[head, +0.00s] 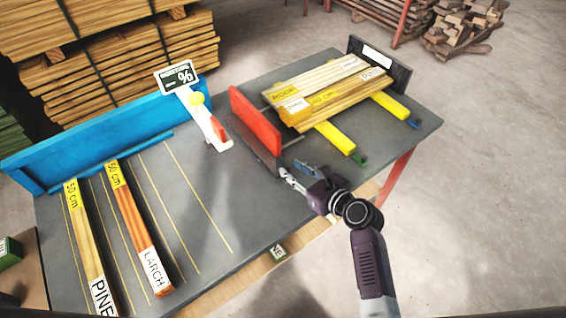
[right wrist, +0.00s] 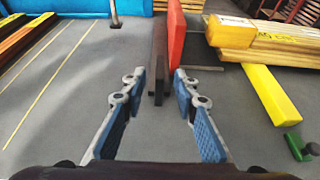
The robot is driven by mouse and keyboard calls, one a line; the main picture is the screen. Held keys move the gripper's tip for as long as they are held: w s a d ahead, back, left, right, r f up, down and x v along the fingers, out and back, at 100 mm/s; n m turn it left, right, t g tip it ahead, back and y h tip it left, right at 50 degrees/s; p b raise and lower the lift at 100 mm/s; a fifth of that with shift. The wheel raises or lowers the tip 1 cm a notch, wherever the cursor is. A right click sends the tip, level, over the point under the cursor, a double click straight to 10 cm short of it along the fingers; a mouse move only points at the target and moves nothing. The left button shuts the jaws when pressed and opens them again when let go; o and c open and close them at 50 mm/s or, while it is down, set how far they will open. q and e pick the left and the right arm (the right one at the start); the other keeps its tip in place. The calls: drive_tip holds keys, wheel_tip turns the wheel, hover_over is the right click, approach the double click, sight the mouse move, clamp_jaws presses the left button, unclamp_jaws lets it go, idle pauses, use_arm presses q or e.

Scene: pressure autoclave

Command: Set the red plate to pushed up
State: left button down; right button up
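The red plate (head: 256,120) stands upright on the grey table, left of the stacked boards. A dark plate (head: 262,158) stands against its left side. In the right wrist view the red plate (right wrist: 176,40) and the dark plate (right wrist: 159,62) are ahead, with the dark plate's near end about in line with the gap between my fingers. My right gripper (head: 291,172) is near the plates' front end; its blue-padded fingers (right wrist: 158,78) are apart with nothing gripped. I cannot tell whether the fingertips overlap the plate's end. My left gripper is out of view.
Stacked boards (head: 329,88) rest on yellow bars (head: 334,137), right of the red plate, before a dark end plate (head: 385,62). A green knob (head: 359,158) is at one bar's end. Labelled boards (head: 138,225) lie front left.

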sight(288, 167)
drive_tip(key=shift+x, duration=2.95)
drive_tip(key=shift+c, duration=0.6)
clamp_jaws()
